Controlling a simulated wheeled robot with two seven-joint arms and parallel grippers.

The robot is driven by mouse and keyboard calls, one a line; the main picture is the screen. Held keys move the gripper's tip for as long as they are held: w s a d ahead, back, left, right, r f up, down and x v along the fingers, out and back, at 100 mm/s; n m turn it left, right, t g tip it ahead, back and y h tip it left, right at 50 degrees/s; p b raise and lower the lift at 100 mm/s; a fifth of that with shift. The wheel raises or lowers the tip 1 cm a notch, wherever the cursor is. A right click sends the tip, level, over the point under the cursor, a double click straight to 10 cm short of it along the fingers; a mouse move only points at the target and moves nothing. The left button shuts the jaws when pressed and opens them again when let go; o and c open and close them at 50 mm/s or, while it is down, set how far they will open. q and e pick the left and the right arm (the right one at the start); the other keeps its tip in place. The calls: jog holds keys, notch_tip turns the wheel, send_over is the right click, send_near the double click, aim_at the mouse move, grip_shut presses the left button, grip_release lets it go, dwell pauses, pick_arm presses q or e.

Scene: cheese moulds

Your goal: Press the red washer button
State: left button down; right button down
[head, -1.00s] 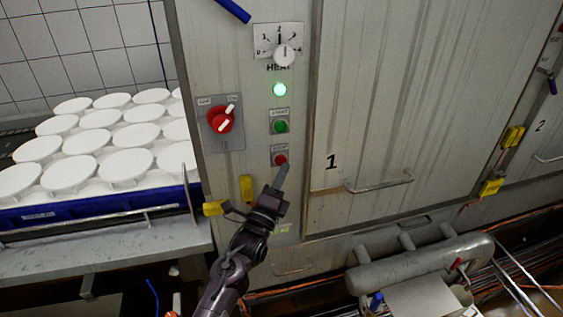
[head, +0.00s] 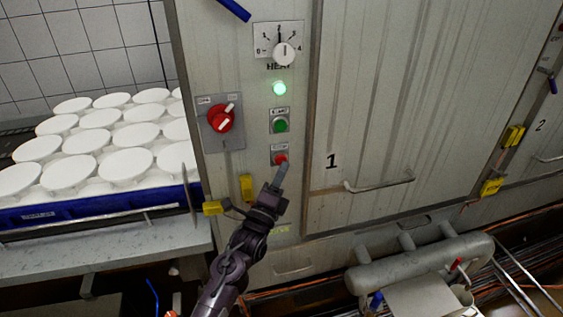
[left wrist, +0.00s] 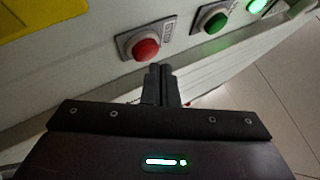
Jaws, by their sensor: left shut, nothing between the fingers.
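The red button (head: 280,160) sits in a small grey plate on the washer's control panel, below the green button. It also shows in the left wrist view (left wrist: 146,49), domed and red. My left gripper (head: 286,166) is shut and empty. In the head view its fingertips overlap the lower right edge of the red button's plate. In the left wrist view the fingertips (left wrist: 159,70) are just below and right of the button; I cannot tell whether they touch it. My right gripper is not in view.
Above are the green button (head: 280,125), a lit green lamp (head: 279,89) and the heat dial (head: 284,54). A red rotary switch (head: 221,119) is to the left. Yellow latches (head: 246,188) are close to my arm. White moulds (head: 74,171) fill a blue tray at left.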

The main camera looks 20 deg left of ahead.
pick_arm(q)
jog(key=shift+w+a, duration=0.15)
jog(key=shift+w, duration=0.05)
dwell(0.4)
jog(key=shift+w+a+b, duration=0.3)
jog(key=shift+w, duration=0.05)
dwell(0.4)
dwell(0.3)
jog(key=shift+s+d+p, duration=0.4)
jog(key=shift+s+d, duration=0.1)
jog(key=shift+s, duration=0.3)
jog(key=s+d+p, duration=0.1)
jog(key=s, duration=0.1)
jog(key=s+d+p, duration=0.1)
jog(key=s+d, duration=0.1)
jog(key=shift+a, duration=0.1)
dwell(0.7)
